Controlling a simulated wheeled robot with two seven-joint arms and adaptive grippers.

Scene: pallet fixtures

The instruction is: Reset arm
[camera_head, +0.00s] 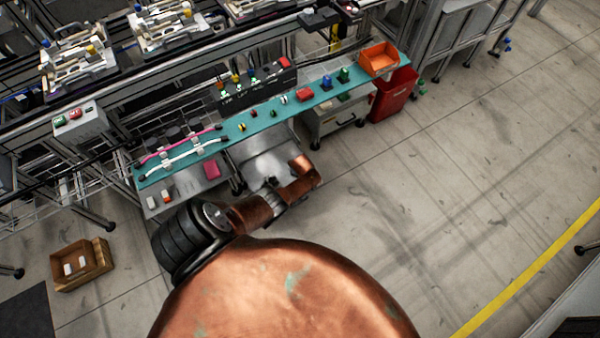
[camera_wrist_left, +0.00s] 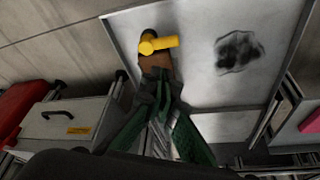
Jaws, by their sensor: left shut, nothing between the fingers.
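My left gripper (camera_wrist_left: 163,88) shows in the left wrist view with green-sided fingers drawn together at the tips and nothing between them. A brown piece with a yellow handle-like part (camera_wrist_left: 160,43) shows just beyond the fingertips; I cannot tell whether they touch. Behind it is a pale metal panel (camera_wrist_left: 200,85) with a dark patch. In the head view my copper-coloured arm reaches over the front of the teal shelf's lower panel, and its fingers are hard to make out. My right gripper is in neither view.
A teal shelf (camera_head: 262,122) holds small coloured parts, cables and an orange bin (camera_head: 379,59). A red bin (camera_head: 393,92) stands at its right end. A cardboard box (camera_head: 82,284) with white pieces lies on the floor at left. The floor at right is open.

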